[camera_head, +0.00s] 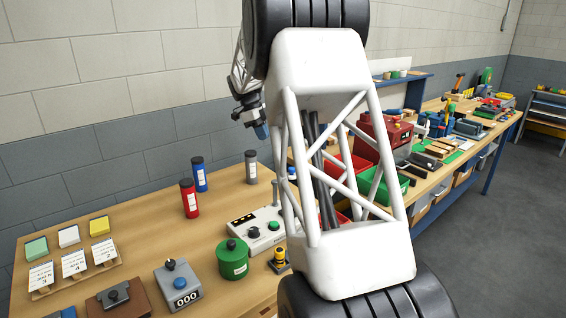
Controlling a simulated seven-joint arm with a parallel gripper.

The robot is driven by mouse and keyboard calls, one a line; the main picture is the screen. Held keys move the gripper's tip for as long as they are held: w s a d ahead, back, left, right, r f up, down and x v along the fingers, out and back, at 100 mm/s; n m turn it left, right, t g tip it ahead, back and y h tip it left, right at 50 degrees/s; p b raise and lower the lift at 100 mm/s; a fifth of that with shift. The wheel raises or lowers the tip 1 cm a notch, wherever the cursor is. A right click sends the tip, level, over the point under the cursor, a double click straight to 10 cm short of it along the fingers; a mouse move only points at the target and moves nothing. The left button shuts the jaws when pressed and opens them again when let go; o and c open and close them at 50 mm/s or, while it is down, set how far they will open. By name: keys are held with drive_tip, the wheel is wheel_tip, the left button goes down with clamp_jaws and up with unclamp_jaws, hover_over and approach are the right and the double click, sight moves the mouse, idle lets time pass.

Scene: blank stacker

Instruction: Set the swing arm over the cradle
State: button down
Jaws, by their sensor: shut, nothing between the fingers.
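I cannot make out the swing arm or the cradle for sure. My own white lattice arm link covers the middle of the view and hides part of the bench. A pale machine base (244,226) with a green and a dark round knob sits just left of that link. A grey upright post (276,194) rises behind it, and its right side is hidden. My gripper (262,131) hangs in the air above the back of the bench, pointing down, with blue fingertips together. It looks empty and apart from everything below it.
Red (189,200), blue (200,176) and grey (251,168) cylinders stand on the wooden bench (140,238). A green canister (232,261), a counter box (179,287) and a card rack (75,275) are nearer.

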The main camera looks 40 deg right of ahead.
drive_tip(key=shift+d+f, duration=0.1)
drive_tip(key=shift+d, duration=0.05)
drive_tip(key=shift+f, duration=0.15)
drive_tip(key=s+d+f, duration=0.3)
drive_tip(key=s+f, duration=0.3)
drive_tip(key=f, duration=0.3)
drive_tip(key=shift+s+d, duration=0.2)
drive_tip(key=shift+s, duration=0.2)
idle(0.3)
